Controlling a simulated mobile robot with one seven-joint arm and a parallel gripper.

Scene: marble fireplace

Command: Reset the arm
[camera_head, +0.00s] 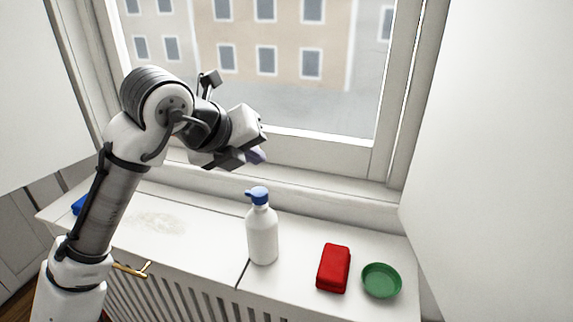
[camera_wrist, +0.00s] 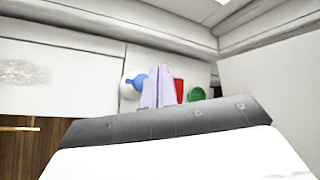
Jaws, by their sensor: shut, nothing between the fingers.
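My arm reaches up from the lower left in the head view and bends over the window sill. My gripper (camera_head: 255,156) is raised above the sill, up and left of the white bottle, with nothing held. Its pale purple fingers are shut together, and they also show in the wrist view (camera_wrist: 159,92). In that view the fingers partly cover the row of things behind them. The gripper touches nothing in the head view.
On the sill (camera_head: 200,232) stand a white bottle with a blue pump top (camera_head: 262,236), a red block (camera_head: 334,268) and a green bowl (camera_head: 381,281). A blue thing (camera_head: 78,205) is partly hidden behind my arm. A greyish smear (camera_head: 160,222) marks the left sill. A window frame rises behind.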

